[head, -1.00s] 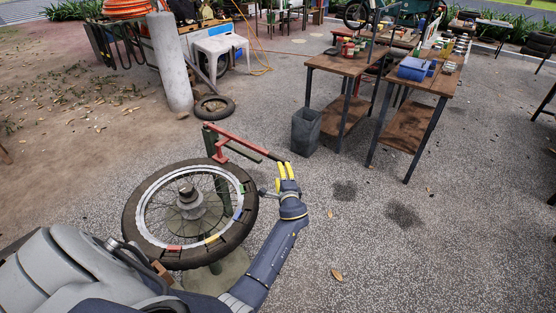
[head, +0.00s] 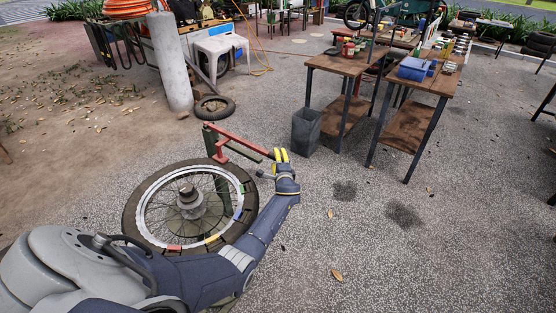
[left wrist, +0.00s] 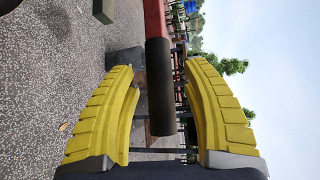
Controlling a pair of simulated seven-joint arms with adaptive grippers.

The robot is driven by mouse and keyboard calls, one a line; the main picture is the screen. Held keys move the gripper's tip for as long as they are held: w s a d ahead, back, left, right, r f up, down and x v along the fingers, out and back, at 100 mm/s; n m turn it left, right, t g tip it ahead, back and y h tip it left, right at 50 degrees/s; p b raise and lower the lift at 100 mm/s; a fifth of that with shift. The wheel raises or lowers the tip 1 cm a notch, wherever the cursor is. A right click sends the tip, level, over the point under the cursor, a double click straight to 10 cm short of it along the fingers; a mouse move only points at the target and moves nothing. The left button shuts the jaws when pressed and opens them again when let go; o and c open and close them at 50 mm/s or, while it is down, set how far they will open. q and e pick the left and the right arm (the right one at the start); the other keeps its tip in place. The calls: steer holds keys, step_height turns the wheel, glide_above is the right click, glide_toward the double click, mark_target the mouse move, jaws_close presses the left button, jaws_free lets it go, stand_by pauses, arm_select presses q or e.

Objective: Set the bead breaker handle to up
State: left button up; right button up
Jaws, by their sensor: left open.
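The bead breaker handle (head: 238,140) is a red bar with a dark grip, reaching rightward from a green post (head: 210,142) behind the wheel (head: 133,213). My left gripper (head: 281,154) is at the grip end of the handle, its yellow fingers pointing away from me. In the left wrist view the dark grip (left wrist: 159,85) lies between the two open yellow fingers (left wrist: 165,100), with visible gaps on both sides. In the head view the fingers hide the grip's end. My right gripper is in neither view.
A dark grey bin (head: 306,132) stands just right of the handle end, near a wooden workbench (head: 345,65). A loose tyre (head: 214,107) lies behind the post. The pavement to the right of my left arm is clear.

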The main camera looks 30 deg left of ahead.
arm_select(q)
steer(key=shift+c, duration=0.5)
jaws_close()
